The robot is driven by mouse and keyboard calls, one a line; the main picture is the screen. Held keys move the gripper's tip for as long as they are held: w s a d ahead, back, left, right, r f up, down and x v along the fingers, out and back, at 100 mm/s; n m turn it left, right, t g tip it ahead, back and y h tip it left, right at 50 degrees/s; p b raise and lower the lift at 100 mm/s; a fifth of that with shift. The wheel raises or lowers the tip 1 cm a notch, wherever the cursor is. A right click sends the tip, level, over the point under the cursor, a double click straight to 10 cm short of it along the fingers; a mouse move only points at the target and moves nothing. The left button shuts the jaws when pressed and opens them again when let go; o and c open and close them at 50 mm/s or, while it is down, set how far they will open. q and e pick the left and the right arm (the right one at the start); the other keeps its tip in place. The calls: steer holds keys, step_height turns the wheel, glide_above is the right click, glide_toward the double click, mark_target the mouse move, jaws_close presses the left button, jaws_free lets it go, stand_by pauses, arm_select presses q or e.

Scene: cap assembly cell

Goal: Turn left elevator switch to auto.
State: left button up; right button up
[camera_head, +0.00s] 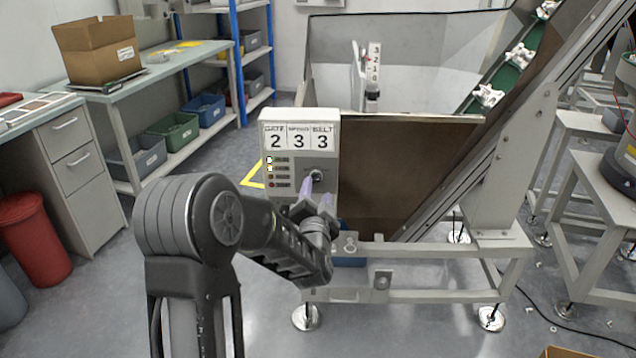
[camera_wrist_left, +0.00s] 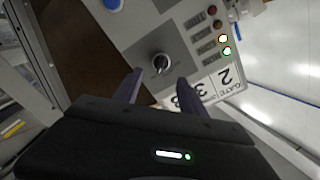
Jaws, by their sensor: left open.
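The elevator control box (camera_head: 298,150) is light grey and shows the numbers 2, 3, 3, with a column of small lamps at its left. Its rotary switch (camera_head: 316,176) is a round knob on a darker plate at the lower right. My left gripper (camera_head: 318,194) is in front of the box, just below the knob. In the left wrist view the knob (camera_wrist_left: 159,63) lies ahead of the fingertips, and the left gripper (camera_wrist_left: 158,78) is open with its fingers apart. I cannot tell whether they touch the knob. The right gripper is not in view.
A brown-faced hopper (camera_head: 400,170) stands right of the box, with a green inclined belt (camera_head: 500,75) carrying white parts behind it. A workbench (camera_head: 150,70) with a cardboard box (camera_head: 97,50) is at the left. A blue button (camera_wrist_left: 113,4) shows on the panel.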

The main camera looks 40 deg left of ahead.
mark_target(318, 179)
arm_select(q)
steer(key=x, duration=0.5)
steer(key=shift+w, duration=0.1)
jaws_close()
stand_by(0.4)
